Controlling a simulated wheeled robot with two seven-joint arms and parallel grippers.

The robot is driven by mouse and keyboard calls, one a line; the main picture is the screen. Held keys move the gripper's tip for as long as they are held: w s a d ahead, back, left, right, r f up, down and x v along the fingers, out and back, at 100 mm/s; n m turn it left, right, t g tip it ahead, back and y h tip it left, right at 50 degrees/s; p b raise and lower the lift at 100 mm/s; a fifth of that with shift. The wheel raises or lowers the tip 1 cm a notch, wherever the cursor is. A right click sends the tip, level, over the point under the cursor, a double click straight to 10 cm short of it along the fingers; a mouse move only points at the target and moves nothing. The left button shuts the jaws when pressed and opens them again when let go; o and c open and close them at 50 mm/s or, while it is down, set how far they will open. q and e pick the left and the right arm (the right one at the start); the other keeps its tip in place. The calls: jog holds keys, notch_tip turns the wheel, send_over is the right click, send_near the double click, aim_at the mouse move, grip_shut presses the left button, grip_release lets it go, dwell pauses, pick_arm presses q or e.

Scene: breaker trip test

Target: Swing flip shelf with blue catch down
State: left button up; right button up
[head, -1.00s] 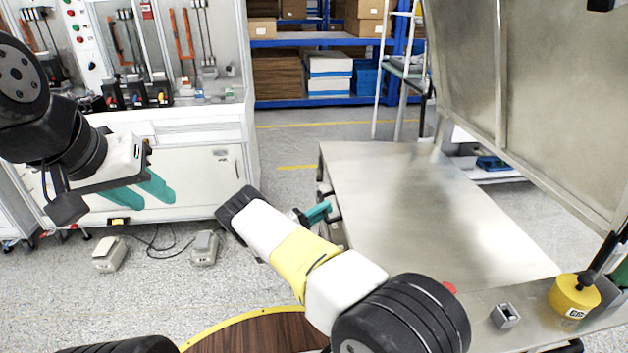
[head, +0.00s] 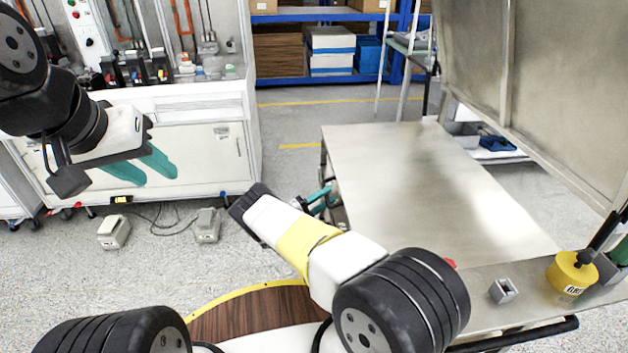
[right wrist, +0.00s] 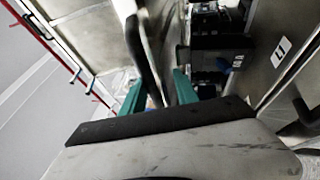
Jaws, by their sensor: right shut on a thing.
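A flat steel shelf (head: 410,180) lies level in the middle right of the head view. I cannot tell surely that it is the flip shelf, and no blue catch is clearly visible on it. My right gripper (head: 322,200) is at the shelf's left edge in the head view, partly hidden by my own wrist. In the right wrist view its teal fingers (right wrist: 158,92) are shut around a dark bar-like part (right wrist: 143,55). My left gripper (head: 150,172) hangs empty at the left, its teal fingers apart, in front of a white cabinet.
A large upright steel panel (head: 550,90) rises at the right. A yellow round tagged object (head: 572,274) and a small grey block (head: 503,290) are at the front right. A white cabinet (head: 180,160) stands left. Open floor lies between cabinet and shelf.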

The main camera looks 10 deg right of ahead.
jog(key=shift+f, duration=0.1)
dwell(0.3)
jog(key=v, duration=0.7)
jog(key=shift+a, duration=0.4)
jog(key=shift+s, duration=0.1)
dwell(0.5)
